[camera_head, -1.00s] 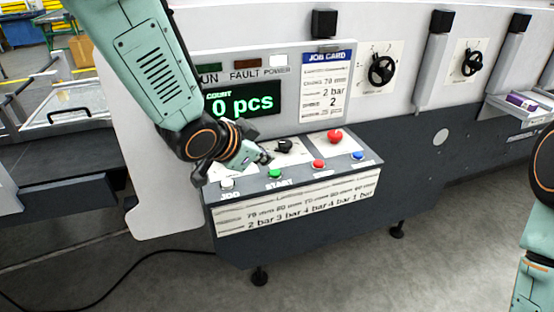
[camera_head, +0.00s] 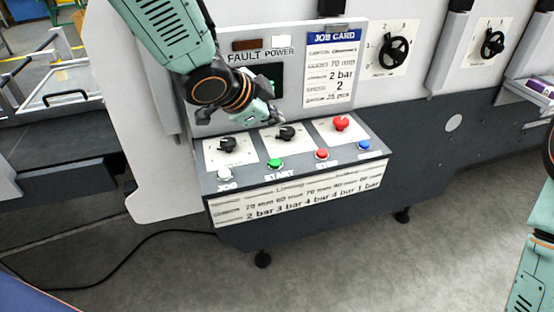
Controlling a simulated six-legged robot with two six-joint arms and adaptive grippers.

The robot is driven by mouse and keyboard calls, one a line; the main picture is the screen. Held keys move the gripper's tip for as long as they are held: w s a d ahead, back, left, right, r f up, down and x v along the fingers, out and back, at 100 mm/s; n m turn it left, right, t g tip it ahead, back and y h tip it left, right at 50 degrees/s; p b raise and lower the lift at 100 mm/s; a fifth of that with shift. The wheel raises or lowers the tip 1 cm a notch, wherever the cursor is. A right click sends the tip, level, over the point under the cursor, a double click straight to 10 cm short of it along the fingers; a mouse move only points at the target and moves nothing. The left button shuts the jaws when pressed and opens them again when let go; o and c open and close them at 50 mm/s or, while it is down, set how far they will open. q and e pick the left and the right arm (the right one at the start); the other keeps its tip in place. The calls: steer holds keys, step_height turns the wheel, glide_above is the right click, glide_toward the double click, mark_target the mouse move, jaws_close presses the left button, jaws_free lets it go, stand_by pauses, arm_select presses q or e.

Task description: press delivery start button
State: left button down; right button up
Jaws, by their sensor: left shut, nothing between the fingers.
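A green button (camera_head: 275,163) labelled START sits near the front edge of the sloping control panel (camera_head: 297,173). My left gripper (camera_head: 273,115) is shut and empty. It is above and behind the green button, in front of the display and near the middle black knob (camera_head: 286,134), apart from the button. The arm and gripper hide most of the count display (camera_head: 270,78). My right gripper is out of view; part of my right arm shows at the right edge.
Other panel controls are a white button (camera_head: 224,174), a left black knob (camera_head: 228,145), a red button (camera_head: 322,154), a larger red knob (camera_head: 341,123) and a blue button (camera_head: 364,145). A job card (camera_head: 331,70) is behind. Floor in front is open.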

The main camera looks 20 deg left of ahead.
mark_target(273, 164)
arm_select(q)
steer(key=f+b, duration=0.8)
steer(key=shift+w+a+f, duration=0.1)
steer(key=shift+a+f, duration=0.1)
steer(key=shift+a, duration=0.1)
steer(key=shift+d+f+b, duration=0.2)
steer(key=shift+f+b, duration=0.1)
steer(key=shift+b, duration=0.1)
steer(key=shift+a, duration=0.15)
stand_by(0.5)
